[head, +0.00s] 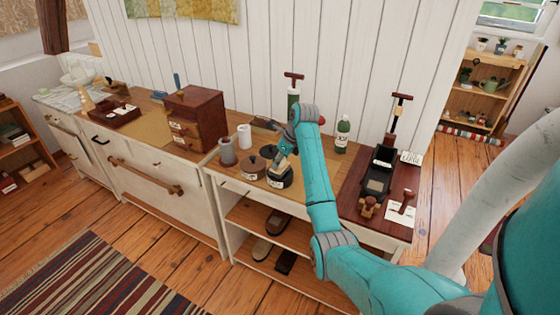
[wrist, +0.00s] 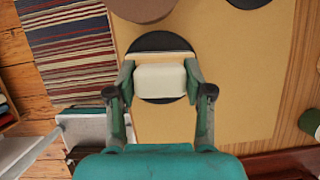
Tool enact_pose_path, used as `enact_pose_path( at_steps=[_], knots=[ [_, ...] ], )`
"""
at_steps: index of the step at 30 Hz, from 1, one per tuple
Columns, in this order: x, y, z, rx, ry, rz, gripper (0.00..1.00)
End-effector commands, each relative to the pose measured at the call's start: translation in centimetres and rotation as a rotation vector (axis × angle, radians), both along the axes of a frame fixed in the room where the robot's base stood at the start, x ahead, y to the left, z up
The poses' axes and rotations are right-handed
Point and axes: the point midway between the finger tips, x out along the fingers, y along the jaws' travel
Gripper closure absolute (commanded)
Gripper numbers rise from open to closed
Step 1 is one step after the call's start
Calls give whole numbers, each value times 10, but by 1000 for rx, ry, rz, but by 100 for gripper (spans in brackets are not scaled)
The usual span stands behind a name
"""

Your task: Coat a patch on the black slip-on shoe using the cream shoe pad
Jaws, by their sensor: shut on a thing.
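My gripper (wrist: 160,72) is shut on the cream shoe pad (wrist: 160,82), which sits between the two fingers. In the wrist view the pad overlaps a round black tin (wrist: 158,42); I cannot tell whether they touch. In the head view my gripper (head: 285,158) is over this labelled black tin (head: 279,179) on the counter, and the pad is mostly hidden. A long black object (head: 376,178), perhaps the black slip-on shoe, is on the dark red right part of the counter. Its identity is uncertain.
A green bottle (head: 342,134) stands behind right. A wooden drawer box (head: 195,118) is further left. Dark shoes (head: 278,222) lie on the open shelf below. Brown brushes (head: 370,207) lie at the right front.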

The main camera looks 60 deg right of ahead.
Motion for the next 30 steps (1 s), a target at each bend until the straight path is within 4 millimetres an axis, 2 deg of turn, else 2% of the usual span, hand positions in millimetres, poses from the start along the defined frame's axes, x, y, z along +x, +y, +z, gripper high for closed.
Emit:
enact_pose_path(
  at_steps=[8,30],
  knots=[
    [0,0,3,2,2,0,76],
    [0,0,55,-1,0,0,76]
  ],
)
